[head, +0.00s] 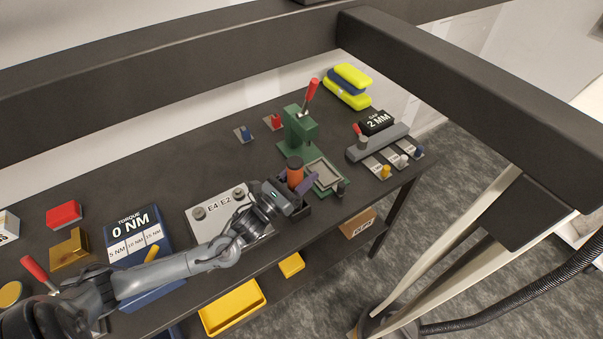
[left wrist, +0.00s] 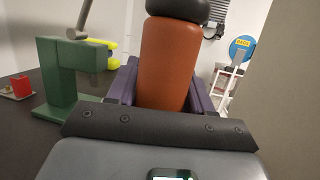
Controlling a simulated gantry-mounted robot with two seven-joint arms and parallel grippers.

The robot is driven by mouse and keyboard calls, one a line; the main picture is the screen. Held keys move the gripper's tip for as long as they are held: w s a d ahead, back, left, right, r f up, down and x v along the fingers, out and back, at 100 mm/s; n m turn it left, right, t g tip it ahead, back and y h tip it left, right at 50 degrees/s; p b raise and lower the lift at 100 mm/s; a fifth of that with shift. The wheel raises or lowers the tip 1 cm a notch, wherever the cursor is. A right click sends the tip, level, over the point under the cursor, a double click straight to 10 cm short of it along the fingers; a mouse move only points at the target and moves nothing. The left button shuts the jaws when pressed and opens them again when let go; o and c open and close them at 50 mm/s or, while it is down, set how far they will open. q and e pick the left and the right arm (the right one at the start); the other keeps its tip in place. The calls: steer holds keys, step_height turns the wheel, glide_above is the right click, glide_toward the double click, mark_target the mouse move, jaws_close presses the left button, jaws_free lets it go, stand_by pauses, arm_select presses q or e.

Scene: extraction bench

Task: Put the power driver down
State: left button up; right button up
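The power driver (head: 294,174) has an orange body and a black cap. It stands roughly upright near the front edge of the bench, just in front of the green press. My left gripper (head: 298,183) comes in from the left with its purple fingers around the driver. In the left wrist view the driver (left wrist: 164,65) fills the space between the two fingers, which appear closed on its sides. My right gripper is out of view.
The green press (head: 298,128) with a red-handled lever is close behind the driver. A tray (head: 326,175) lies to its right. The grey E4/E2 plate (head: 215,212) and the blue torque unit (head: 137,237) lie to the left. A yellow bin (head: 232,307) is below the front edge.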

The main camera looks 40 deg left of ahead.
arm_select(q)
steer(key=o, duration=0.4)
steer(key=shift+r, duration=0.1)
steer(key=v, duration=1.2)
stand_by(0.4)
